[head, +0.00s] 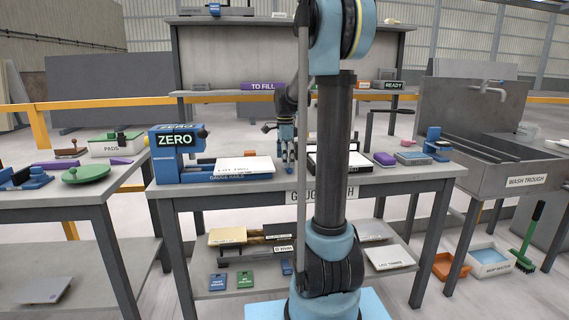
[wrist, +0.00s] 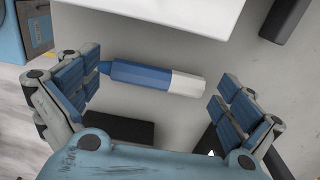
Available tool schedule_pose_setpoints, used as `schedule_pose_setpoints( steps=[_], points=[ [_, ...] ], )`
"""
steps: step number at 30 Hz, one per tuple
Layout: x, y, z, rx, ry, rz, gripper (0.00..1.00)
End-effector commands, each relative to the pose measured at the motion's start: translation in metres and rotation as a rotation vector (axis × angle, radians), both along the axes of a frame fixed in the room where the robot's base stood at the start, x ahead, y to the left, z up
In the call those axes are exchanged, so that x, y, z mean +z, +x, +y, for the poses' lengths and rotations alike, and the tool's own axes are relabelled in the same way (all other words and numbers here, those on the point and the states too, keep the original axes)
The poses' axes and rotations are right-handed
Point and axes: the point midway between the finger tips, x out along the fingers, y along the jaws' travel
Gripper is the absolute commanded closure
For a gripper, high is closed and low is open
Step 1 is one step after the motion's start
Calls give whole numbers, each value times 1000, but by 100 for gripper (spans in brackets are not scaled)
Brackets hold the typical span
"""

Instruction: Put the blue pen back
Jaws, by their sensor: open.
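The blue pen (wrist: 145,76) lies on the grey bench top in the wrist view. Its blue pointed end is at the left, close to the left finger, and its white end is at the right. My gripper (wrist: 155,92) is open, with one finger near each end of the pen and the pen's length running across the gap. Nothing is held. In the head view my gripper (head: 286,160) points down over the middle of the gauge bench (head: 275,178). I cannot make out the pen there.
A white slab (head: 243,168) on blue gauge rails lies left of my gripper, beside the blue ZERO unit (head: 177,152). A framed white panel (head: 340,160) lies to the right, then a purple block (head: 384,158). A shelf (head: 290,93) stands behind.

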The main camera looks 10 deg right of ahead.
Motion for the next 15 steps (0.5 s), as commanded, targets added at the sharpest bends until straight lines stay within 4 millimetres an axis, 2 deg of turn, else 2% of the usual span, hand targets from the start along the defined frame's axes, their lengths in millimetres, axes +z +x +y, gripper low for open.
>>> schedule_pose_setpoints(
  steps=[5,15],
  points=[
    [12,0,0,0,0,0,0],
    [70,1,1,1,0,0,0]
  ],
)
